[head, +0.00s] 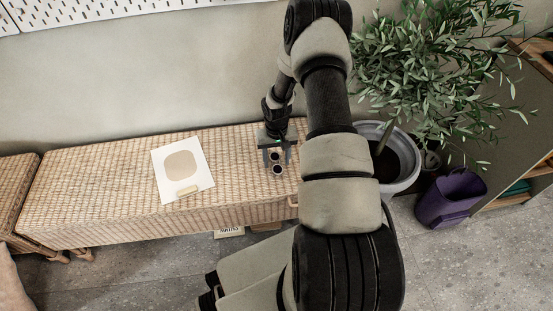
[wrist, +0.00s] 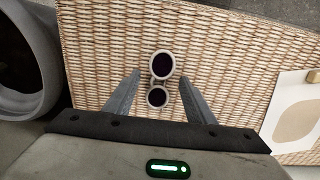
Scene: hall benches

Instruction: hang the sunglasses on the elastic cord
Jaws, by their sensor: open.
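The sunglasses (head: 277,169), with dark round lenses and a pale frame, lie on the wicker bench (head: 100,192) near its right end. In the wrist view the sunglasses (wrist: 160,66) sit between the two fingers, one lens beyond the tips and one nearer the palm. My gripper (wrist: 159,79) is open, with a visible gap on each side of the glasses. In the head view my gripper (head: 276,148) points down just behind them and partly covers them. I cannot tell its height above the bench. No elastic cord is visible in either view.
A white card with a beige shape (head: 160,165) lies left of the glasses. A grey pot (head: 405,180) with a leafy plant and a purple bin (head: 450,198) stand right of the bench. A white pegboard (head: 70,12) is on the wall at top left. The bench's left part is clear.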

